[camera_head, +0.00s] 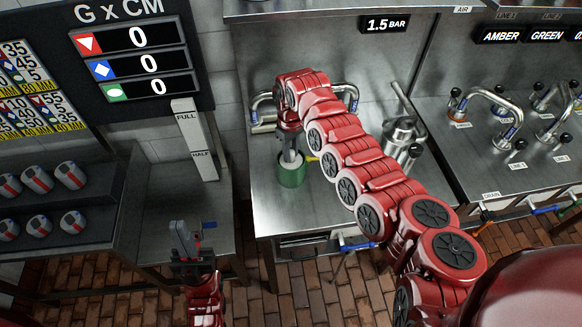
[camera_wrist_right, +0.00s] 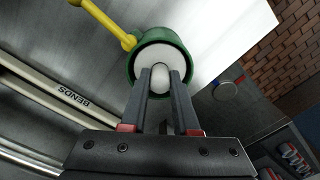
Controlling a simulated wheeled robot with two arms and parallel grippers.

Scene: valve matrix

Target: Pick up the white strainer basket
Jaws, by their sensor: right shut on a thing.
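The white strainer basket (camera_wrist_right: 151,58) sits inside a green round holder (camera_wrist_right: 134,65) with a yellow handle in the right wrist view. Its pale knob (camera_wrist_right: 160,78) is between the two fingers of my right gripper (camera_wrist_right: 160,84), which is shut on it. In the head view, the green holder (camera_head: 292,177) stands on the steel counter, with my right gripper (camera_head: 291,154) pointing down into it from above. The basket is mostly hidden there. My left gripper (camera_head: 186,238) is over the lower left, far from the basket; its finger gap is unclear.
Curved steel pipes and a steel cylinder (camera_head: 402,130) stand on the steel counter (camera_head: 265,208). A FULL/HALF gauge strip (camera_head: 194,138) stands to the left. Dark shelves (camera_head: 95,235) hold several white-and-red pieces. Further taps and pipes are at the right.

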